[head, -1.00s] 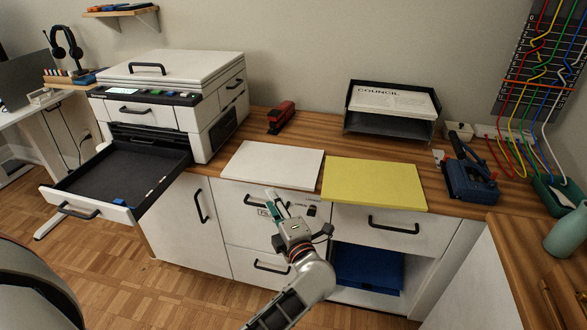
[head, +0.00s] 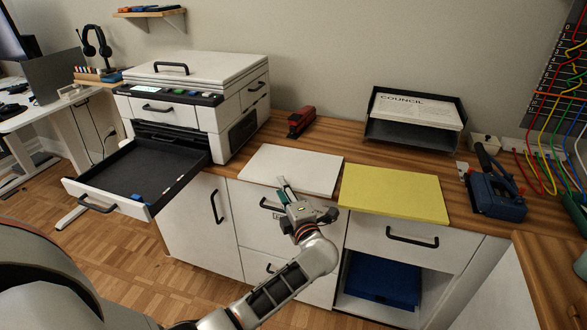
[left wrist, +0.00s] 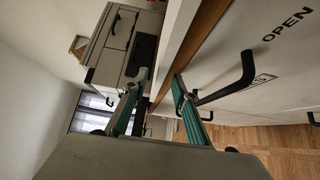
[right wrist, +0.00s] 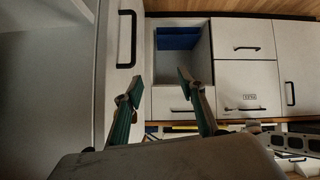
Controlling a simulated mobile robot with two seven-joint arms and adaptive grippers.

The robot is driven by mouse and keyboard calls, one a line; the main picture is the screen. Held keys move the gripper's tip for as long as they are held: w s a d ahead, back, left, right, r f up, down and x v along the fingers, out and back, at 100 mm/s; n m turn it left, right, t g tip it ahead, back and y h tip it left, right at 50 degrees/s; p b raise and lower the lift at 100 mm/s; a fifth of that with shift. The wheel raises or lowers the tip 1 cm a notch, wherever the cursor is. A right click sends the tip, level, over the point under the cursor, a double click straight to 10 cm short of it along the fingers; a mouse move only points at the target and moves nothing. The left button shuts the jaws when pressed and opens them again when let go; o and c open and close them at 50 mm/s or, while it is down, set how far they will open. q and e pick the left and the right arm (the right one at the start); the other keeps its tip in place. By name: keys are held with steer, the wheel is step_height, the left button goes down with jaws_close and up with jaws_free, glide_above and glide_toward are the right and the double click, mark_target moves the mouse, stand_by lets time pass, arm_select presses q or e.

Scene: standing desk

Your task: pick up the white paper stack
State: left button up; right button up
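The white paper stack (head: 290,165) lies flat on the wooden desk top, left of a yellow paper stack (head: 395,192). My left gripper (head: 281,187) is at its front edge, with the fingertips overlapping that edge in the head view. In the left wrist view, my left gripper (left wrist: 160,80) has its fingers spread and nothing between them in its grip. A white strip beside the wooden edge there looks like the stack's side; contact is unclear. My right gripper (right wrist: 160,88) is open and empty, facing the cabinet fronts; it is outside the head view.
A printer (head: 195,100) with its tray (head: 140,180) pulled out stands at the left. A red stapler (head: 301,122), a black paper tray (head: 415,122) and a blue hole punch (head: 493,190) stand on the desk. Drawer handles (head: 412,237) stick out below the desk edge.

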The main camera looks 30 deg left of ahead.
arm_select(q)
jaws_close()
steer(key=shift+r, duration=0.15)
